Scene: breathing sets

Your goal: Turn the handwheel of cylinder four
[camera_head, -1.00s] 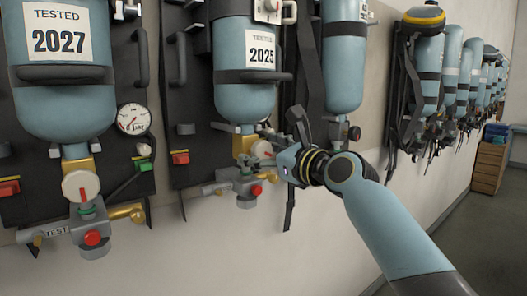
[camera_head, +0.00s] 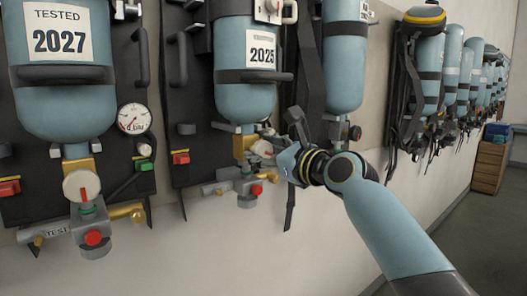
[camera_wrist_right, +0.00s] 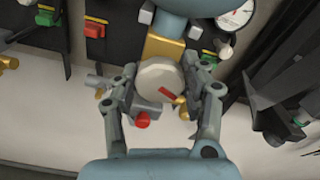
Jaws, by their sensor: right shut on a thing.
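The handwheel (camera_wrist_right: 157,75) is a pale round knob with a red mark, below a brass valve neck (camera_wrist_right: 164,47). In the right wrist view my right gripper (camera_wrist_right: 161,86) has one finger on each side of it and is shut on its rim. In the head view my right gripper (camera_head: 272,144) is at the valve under the blue cylinder labelled 2025 (camera_head: 246,98). The fingers partly hide the handwheel (camera_head: 262,147) there. No cylinder number is readable. My left gripper is out of view.
A cylinder labelled 2027 (camera_head: 62,105) hangs at left with its own handwheel (camera_head: 81,185) and a gauge (camera_head: 134,118). Another cylinder (camera_head: 345,72) hangs close right of my gripper. Black straps hang nearby. The wall below is clear.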

